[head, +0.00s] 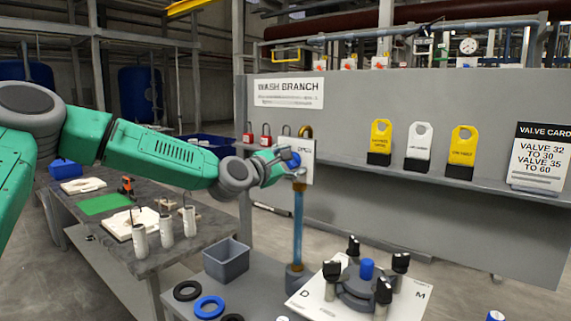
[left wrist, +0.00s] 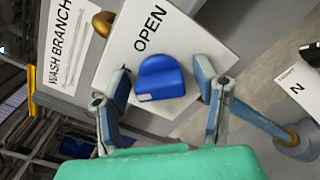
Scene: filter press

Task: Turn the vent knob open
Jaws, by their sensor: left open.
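The blue vent knob (left wrist: 160,78) sits on a white plate (left wrist: 182,35) marked OPEN, seen large in the left wrist view. In the head view the knob is mostly covered by my left gripper (head: 284,163), and the plate (head: 306,160) shows at the top of a blue upright pipe (head: 297,222). In the left wrist view my left gripper (left wrist: 162,92) is open, with one finger on each side of the knob and a gap to it on both sides. The fingertips are close to the plate; whether they touch it I cannot tell. My right gripper is not in view.
A grey panel with a ledge (head: 350,165) stands behind, holding padlocks, yellow and white tags (head: 418,140) and a valve card (head: 540,158). Below are a grey bin (head: 227,262), rings (head: 209,307) and a round clamped fitting (head: 364,285). A workbench (head: 90,215) stands left.

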